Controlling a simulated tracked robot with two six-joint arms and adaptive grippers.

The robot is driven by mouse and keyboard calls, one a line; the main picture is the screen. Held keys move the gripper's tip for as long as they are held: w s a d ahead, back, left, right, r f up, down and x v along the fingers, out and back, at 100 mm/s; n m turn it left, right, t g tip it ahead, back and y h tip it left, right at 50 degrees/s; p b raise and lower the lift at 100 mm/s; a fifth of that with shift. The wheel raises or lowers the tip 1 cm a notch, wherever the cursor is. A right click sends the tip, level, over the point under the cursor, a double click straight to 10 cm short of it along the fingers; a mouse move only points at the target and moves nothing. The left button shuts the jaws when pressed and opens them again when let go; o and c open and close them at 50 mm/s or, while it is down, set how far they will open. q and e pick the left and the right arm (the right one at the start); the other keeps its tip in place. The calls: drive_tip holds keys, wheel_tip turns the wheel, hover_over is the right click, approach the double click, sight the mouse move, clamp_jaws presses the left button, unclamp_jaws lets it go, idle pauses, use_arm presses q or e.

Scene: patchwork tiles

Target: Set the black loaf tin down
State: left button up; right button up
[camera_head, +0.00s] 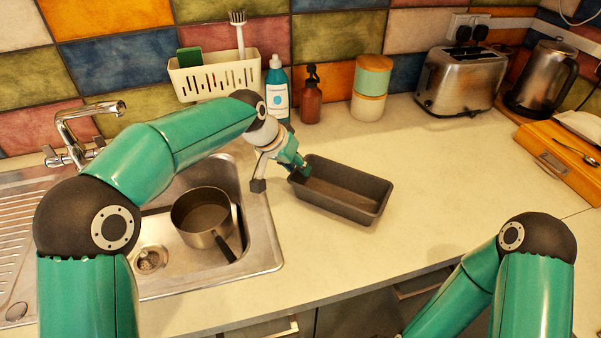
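The black loaf tin (345,208) is upright and looks empty, on the pale counter just right of the sink. My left gripper (282,179) is at the tin's left end with its fingers spread. One dark fingertip is outside the tin, apart from its wall, over the sink's right edge. The other reaches over the rim at the tin's left end. Whether that finger touches the tin I cannot tell. My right gripper is out of view; only links of the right arm show at the lower right.
A saucepan (201,216) stands in the sink (262,240) to the left. Behind are a dish rack (215,78), a blue bottle (277,88), a brown bottle (311,98) and a canister (370,90). A toaster (461,82) and kettle (543,80) stand back right. Counter right of the tin is clear.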

use_arm(q)
drive_tip(key=v, duration=0.7)
drive_tip(key=shift+s+r, duration=0.15)
drive_tip(key=shift+r, duration=0.1)
drive_tip(key=shift+a, duration=0.1)
